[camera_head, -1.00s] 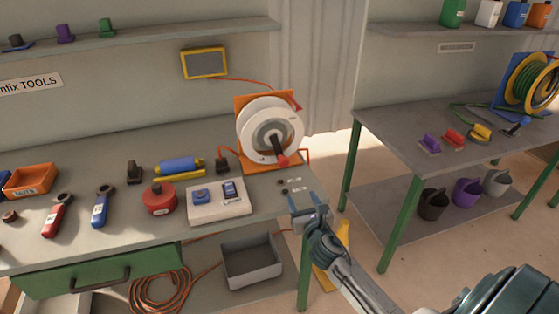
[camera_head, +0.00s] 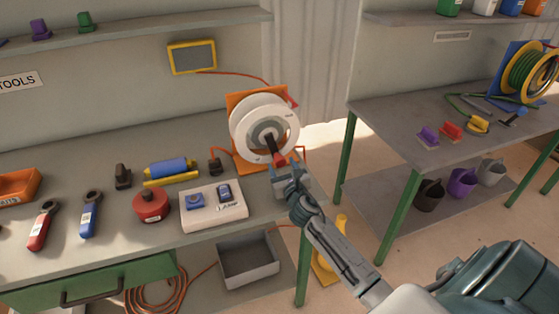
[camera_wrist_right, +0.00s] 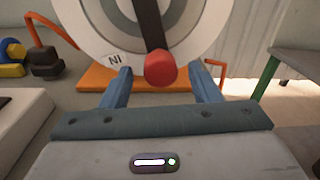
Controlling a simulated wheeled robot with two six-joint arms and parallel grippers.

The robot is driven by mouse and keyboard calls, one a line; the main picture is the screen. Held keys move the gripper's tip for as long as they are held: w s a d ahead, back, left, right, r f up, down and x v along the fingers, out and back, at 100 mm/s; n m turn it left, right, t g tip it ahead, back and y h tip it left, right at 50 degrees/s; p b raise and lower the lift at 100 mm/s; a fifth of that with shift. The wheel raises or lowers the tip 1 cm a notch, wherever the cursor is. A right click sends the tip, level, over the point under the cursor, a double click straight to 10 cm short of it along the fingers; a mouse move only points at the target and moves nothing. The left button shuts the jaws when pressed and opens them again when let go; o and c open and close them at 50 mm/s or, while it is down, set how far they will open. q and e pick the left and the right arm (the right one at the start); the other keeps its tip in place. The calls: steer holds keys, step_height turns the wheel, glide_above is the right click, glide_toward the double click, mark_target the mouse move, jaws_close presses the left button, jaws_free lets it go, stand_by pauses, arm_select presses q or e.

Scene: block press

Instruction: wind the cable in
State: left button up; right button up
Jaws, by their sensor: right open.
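A cable reel with a white drum (camera_head: 246,118) stands in an orange frame (camera_head: 236,98) on the left workbench; the drum (camera_wrist_right: 100,25) also fills the top of the right wrist view. Its dark crank arm (camera_head: 271,145) points down and ends in a red knob (camera_head: 280,160). Orange cable (camera_head: 150,295) lies coiled below the bench. My right gripper (camera_head: 285,170) is open at the knob. In the right wrist view the knob (camera_wrist_right: 160,68) shows between the two blue fingers, with gaps on both sides. My left gripper is not in view.
A white tray with blue devices (camera_head: 215,212), a red round container (camera_head: 150,205) and a blue cylinder (camera_head: 170,168) lie left of the reel. A grey bin (camera_head: 248,262) sits below. A second bench (camera_head: 400,115) with a green hose reel (camera_head: 525,80) stands at right.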

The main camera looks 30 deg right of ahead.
mark_target(280, 165)
steer(key=shift+x, duration=0.85)
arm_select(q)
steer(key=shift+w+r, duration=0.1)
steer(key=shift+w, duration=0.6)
arm_select(e)
steer(key=shift+w+d, duration=0.2)
steer(key=shift+w, duration=0.45)
steer(key=shift+c, duration=0.3)
jaws_close()
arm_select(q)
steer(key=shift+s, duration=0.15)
arm_select(e)
steer(key=shift+a, duration=0.1)
